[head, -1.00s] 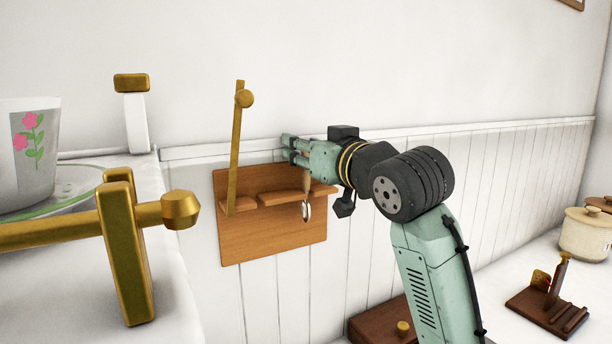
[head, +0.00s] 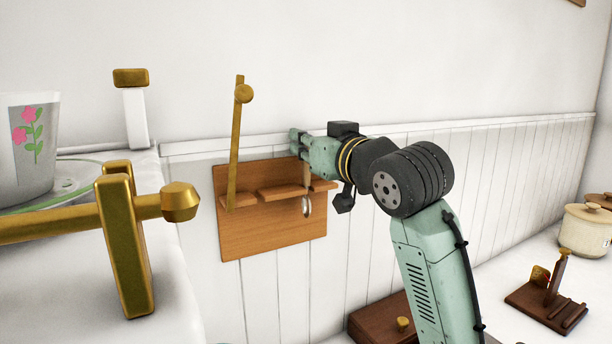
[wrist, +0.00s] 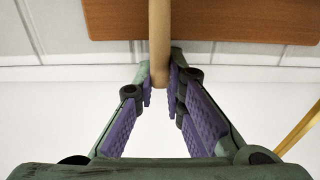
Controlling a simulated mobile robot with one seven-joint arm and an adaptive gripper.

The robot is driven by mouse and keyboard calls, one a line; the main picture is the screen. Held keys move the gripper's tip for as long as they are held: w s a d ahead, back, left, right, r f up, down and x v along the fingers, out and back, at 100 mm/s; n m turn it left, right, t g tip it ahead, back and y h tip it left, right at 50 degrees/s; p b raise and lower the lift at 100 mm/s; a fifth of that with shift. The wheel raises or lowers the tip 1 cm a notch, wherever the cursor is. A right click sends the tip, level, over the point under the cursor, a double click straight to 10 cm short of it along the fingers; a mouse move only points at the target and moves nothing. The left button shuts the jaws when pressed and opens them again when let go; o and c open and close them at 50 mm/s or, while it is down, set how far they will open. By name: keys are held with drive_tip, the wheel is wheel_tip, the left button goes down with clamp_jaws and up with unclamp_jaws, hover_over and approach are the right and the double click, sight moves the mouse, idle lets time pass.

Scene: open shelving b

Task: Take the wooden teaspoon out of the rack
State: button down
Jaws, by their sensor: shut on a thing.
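The wooden rack (head: 270,235) is mounted on the panelled wall, with small ledges across its upper part. The wooden teaspoon (head: 307,207) is upright at the right side of the rack, its pale bowl below the ledge. My gripper (head: 299,142) is at the top right of the rack and hides the upper part of the handle. In the wrist view the teaspoon's light wooden handle (wrist: 159,40) runs between the purple finger pads, and my gripper (wrist: 160,82) is shut on its end. The rack's board (wrist: 230,22) lies beyond.
A brass rod (head: 236,150) stands in front of the rack's left part. A brass rail (head: 130,245) and a flowered cup (head: 30,145) are on the white surface at left. A dark wooden stand (head: 545,305) and lidded pot (head: 585,230) are at right.

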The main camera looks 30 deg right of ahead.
drive_tip(key=shift+b, duration=0.55)
drive_tip(key=s+a+b, duration=0.1)
drive_tip(key=s+b, duration=0.3)
drive_tip(key=s, duration=1.4)
drive_tip(key=shift+r+b, duration=0.35)
drive_tip(key=shift+b, duration=0.05)
drive_tip(key=s, duration=0.7)
drive_tip(key=shift+s+a, duration=0.2)
drive_tip(key=shift+s, duration=0.05)
idle(0.5)
